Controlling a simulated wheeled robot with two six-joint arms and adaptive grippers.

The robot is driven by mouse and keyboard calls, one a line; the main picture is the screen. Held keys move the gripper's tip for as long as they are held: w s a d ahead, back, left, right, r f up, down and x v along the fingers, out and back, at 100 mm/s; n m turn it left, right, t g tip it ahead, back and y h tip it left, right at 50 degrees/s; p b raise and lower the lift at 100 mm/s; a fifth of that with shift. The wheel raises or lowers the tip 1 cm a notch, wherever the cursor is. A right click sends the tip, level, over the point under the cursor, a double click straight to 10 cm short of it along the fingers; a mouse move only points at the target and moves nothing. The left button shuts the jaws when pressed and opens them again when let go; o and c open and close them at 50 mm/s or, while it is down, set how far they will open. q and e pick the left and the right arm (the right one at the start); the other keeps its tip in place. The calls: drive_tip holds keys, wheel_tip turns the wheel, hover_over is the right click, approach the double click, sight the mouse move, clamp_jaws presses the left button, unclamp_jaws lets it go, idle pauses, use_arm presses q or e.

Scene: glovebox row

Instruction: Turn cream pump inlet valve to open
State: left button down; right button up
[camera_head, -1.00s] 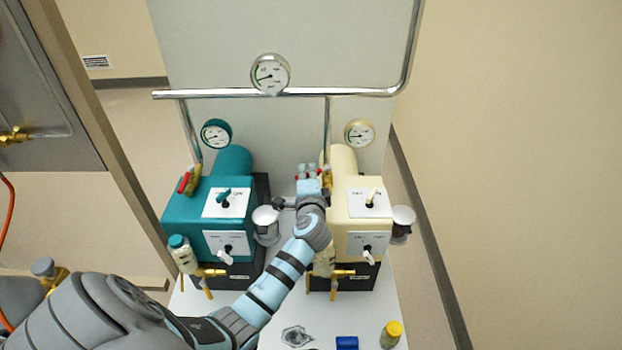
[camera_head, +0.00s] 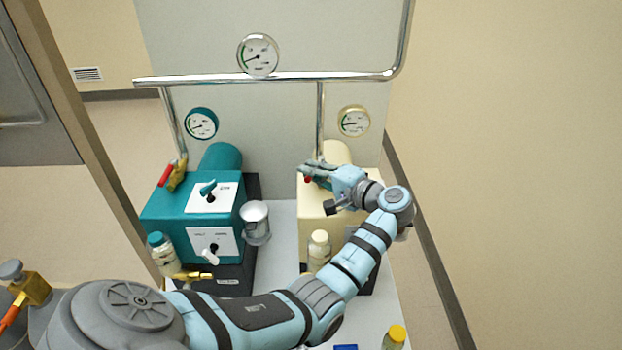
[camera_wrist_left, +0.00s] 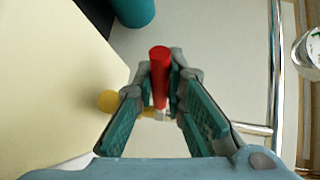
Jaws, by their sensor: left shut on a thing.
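The cream pump (camera_head: 311,208) stands on the right of the bench, its top partly hidden by my left arm. Its inlet valve has a red handle (camera_head: 308,179), only a small part of which shows in the head view. My left gripper (camera_head: 313,171) reaches over the pump from the right and is shut on this handle. In the left wrist view the red handle (camera_wrist_left: 160,76) lies between the two fingers, with a yellow brass part (camera_wrist_left: 109,101) beside the left finger. The head view hides the valve body, so I cannot tell its exact angle.
The teal pump (camera_head: 178,212) stands to the left, with its own red-handled valve (camera_head: 166,174). A steel pipe (camera_head: 300,77) runs behind. A yellow-capped vial (camera_head: 395,337) is in front.

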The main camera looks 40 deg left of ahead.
idle(0.5)
use_arm(q)
drive_tip(key=c, duration=1.6)
unclamp_jaws()
drive_tip(key=shift+c, duration=0.2)
